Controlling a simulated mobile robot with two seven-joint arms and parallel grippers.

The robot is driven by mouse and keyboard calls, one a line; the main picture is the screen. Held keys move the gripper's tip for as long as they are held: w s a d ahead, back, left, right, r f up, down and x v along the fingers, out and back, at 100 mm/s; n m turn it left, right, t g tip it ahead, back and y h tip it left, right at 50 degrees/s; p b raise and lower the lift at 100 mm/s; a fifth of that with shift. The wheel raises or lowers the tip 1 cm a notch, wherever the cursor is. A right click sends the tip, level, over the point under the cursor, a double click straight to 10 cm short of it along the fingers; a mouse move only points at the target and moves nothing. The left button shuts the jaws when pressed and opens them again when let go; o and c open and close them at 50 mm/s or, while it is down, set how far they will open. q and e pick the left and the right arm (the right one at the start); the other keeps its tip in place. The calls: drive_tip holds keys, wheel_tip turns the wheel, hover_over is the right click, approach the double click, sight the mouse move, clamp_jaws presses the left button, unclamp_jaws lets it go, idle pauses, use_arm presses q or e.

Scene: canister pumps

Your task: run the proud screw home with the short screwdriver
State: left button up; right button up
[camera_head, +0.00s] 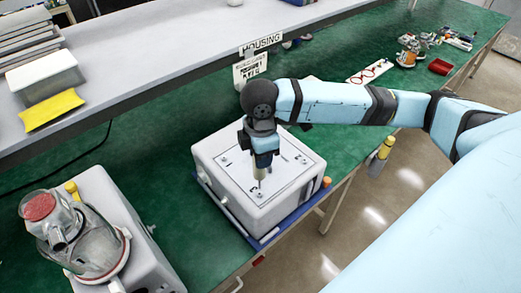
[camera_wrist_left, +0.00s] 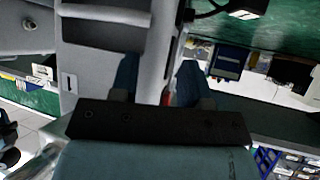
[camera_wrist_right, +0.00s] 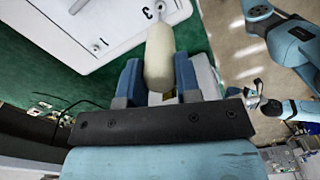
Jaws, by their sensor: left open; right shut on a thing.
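My right gripper (camera_head: 263,152) is shut on the short screwdriver (camera_wrist_right: 159,58), whose pale rounded handle sits between the blue fingers in the right wrist view. In the head view the screwdriver points down over the white pump housing (camera_head: 235,195), with its tip near a screw (camera_head: 259,195) at the lid's near corner. I cannot tell whether the tip touches the screw. Other screws show on the numbered lid, one at its left (camera_head: 226,163). I cannot tell which screw stands proud. My left gripper (camera_wrist_left: 157,82) is open and empty in the left wrist view; it is outside the head view.
The housing stands on a blue tray (camera_head: 262,243) at the green bench's front edge. A pump with a clear bowl (camera_head: 95,245) is at left. A raised grey shelf (camera_head: 150,60) runs behind. A red bin (camera_head: 440,67) and small parts lie far right.

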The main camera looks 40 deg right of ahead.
drive_tip(key=shift+r, duration=1.5)
